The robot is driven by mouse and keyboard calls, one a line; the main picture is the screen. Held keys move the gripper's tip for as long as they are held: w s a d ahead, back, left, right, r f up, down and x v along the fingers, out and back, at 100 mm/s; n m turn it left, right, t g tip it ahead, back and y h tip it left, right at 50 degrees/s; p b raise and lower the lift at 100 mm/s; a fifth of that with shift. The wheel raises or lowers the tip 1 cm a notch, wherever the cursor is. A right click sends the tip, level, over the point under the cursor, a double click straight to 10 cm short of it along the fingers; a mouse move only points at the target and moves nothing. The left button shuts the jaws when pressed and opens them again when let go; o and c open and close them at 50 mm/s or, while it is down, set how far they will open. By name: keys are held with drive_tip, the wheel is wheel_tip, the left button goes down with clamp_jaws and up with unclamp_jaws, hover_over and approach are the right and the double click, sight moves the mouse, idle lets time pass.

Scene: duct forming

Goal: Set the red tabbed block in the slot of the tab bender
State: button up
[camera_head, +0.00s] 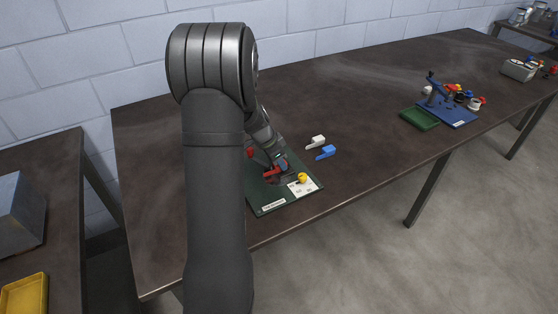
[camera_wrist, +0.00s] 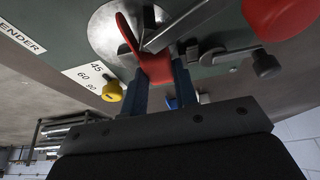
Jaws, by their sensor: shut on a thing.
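My gripper (camera_wrist: 157,78) is shut on the red tabbed block (camera_wrist: 154,66), whose flat tab sticks out toward the bender. In the head view the red block (camera_head: 277,170) shows at the end of my arm, over the green board. The tab bender has a round silver plate (camera_wrist: 104,32), metal bars and a red ball knob (camera_wrist: 282,14). The tab reaches across the plate, close to the metal bars. I cannot tell whether the block touches the bender, and the slot is not clearly seen. My arm hides part of the bender in the head view.
The green board (camera_head: 267,206) carries a yellow knob (camera_head: 302,178) beside a white angle label. A white tabbed block (camera_head: 316,142) and a blue one (camera_head: 326,152) lie on the table just right of the board. The table beyond them is clear up to a green tray (camera_head: 419,119).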

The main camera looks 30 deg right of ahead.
drive_tip(key=o, duration=1.1)
drive_tip(key=shift+c, duration=0.2)
drive_tip(key=shift+r, duration=0.1)
drive_tip(key=v, duration=1.7)
drive_tip(key=shift+r, duration=0.2)
drive_tip(key=shift+f, duration=0.15)
drive_tip(key=x, duration=1.7)
drive_tip(key=shift+f, duration=0.2)
drive_tip(key=shift+r, duration=0.35)
